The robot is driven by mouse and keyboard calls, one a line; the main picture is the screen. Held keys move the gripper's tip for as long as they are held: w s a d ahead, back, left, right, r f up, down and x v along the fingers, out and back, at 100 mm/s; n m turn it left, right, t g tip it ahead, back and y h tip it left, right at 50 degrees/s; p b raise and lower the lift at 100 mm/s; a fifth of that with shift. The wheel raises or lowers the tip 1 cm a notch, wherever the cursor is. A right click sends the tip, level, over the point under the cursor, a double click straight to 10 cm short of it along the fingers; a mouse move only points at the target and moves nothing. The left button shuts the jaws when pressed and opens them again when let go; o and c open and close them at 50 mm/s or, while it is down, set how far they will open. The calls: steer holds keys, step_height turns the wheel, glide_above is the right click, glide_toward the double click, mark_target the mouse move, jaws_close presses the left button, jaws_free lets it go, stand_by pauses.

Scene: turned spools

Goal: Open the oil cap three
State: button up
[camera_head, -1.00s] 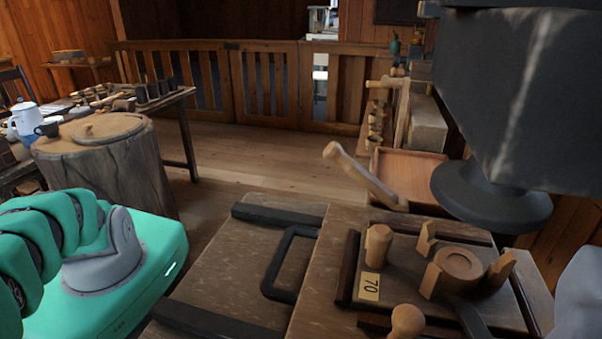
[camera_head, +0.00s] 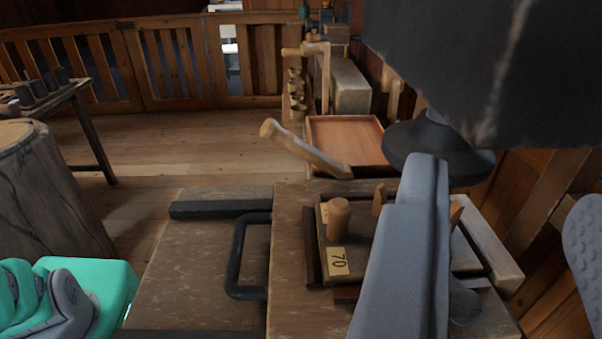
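Nothing in view is clearly marked as oil cap three. A dark board (camera_head: 350,228) on the worn bench bears an upright wooden peg (camera_head: 339,217), a tag reading 70 (camera_head: 338,261) and pale wooden wedges (camera_head: 379,198). The round turned wooden piece seen between the wedges earlier is now hidden behind a grey finger. My gripper (camera_head: 503,190) shows as this long grey finger over the board and a dotted grey finger at the right edge. The fingers stand wide apart, and nothing shows held between them.
A dark block with a round flange (camera_head: 435,142) hangs at upper right, close above the fingers. A wooden lever (camera_head: 305,150) sticks up behind the bench (camera_head: 220,265), near a reddish tray (camera_head: 345,138). A stump (camera_head: 40,195) stands left. Open floor (camera_head: 180,140) lies beyond.

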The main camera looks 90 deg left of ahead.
steer(key=shift+s+a+r+b, duration=0.1)
steer(key=shift+s+a+b, duration=0.15)
steer(key=shift+s, duration=0.25)
steer(key=shift+s+a+b, duration=0.1)
steer(key=shift+s+b, duration=0.15)
steer(key=shift+s, duration=0.3)
steer(key=shift+s+a+r+b, duration=0.1)
steer(key=shift+s+a+b, duration=0.15)
steer(key=shift+s, duration=0.25)
